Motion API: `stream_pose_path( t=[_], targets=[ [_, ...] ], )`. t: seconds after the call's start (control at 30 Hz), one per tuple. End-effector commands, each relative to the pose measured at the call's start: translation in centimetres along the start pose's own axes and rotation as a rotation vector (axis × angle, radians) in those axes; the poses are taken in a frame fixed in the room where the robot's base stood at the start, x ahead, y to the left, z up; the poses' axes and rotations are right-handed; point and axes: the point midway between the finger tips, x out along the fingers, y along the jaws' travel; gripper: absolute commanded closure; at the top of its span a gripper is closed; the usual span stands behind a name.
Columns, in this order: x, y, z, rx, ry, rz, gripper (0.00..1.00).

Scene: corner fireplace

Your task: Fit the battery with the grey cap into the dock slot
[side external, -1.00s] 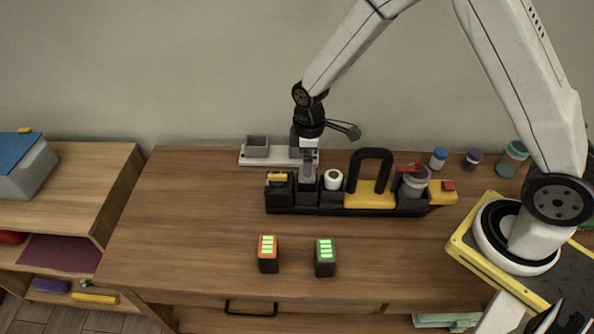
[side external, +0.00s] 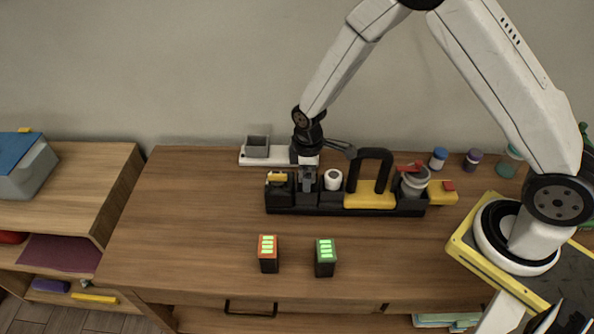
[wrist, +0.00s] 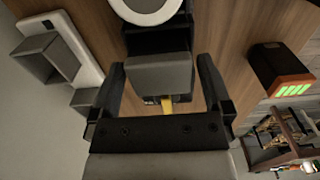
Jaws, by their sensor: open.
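The battery with the grey cap (wrist: 160,72) stands in the black tray, at its left part; in the side view my arm mostly hides it. My gripper (wrist: 161,66) is open, its two fingers on either side of the grey cap with a gap at each side in the wrist view. In the side view my gripper (side external: 307,178) points down over the tray. The dock (side external: 258,153), a white base with an open grey box, lies behind the tray at the left. The dock also shows at the upper left of the wrist view (wrist: 80,50).
The black tray (side external: 330,211) also holds a white roll (side external: 333,179), a black-handled yellow tool (side external: 370,198) and a grey canister (side external: 413,184). An orange-capped battery (side external: 268,254) and a green-capped battery (side external: 325,258) stand in front. The desk's left part is clear.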

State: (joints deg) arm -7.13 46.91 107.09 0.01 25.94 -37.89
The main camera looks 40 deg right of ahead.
Motion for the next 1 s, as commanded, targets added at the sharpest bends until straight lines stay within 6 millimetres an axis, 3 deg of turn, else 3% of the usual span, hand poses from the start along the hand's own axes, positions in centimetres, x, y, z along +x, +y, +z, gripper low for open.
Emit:
stream_pose_path(
  t=[0.17,0.4,0.47,0.5,1.0],
  targets=[
    [0.0,0.0,0.0,0.0,0.0,0.0,0.0],
    [0.0,0.0,0.0,0.0,0.0,0.0,0.76],
    [0.0,0.0,0.0,0.0,0.0,0.0,0.95],
    [-0.1,0.0,0.0,0.0,0.001,0.001,1.0],
    [-1.2,0.1,-0.1,0.0,0.003,0.002,1.0]
  ],
)
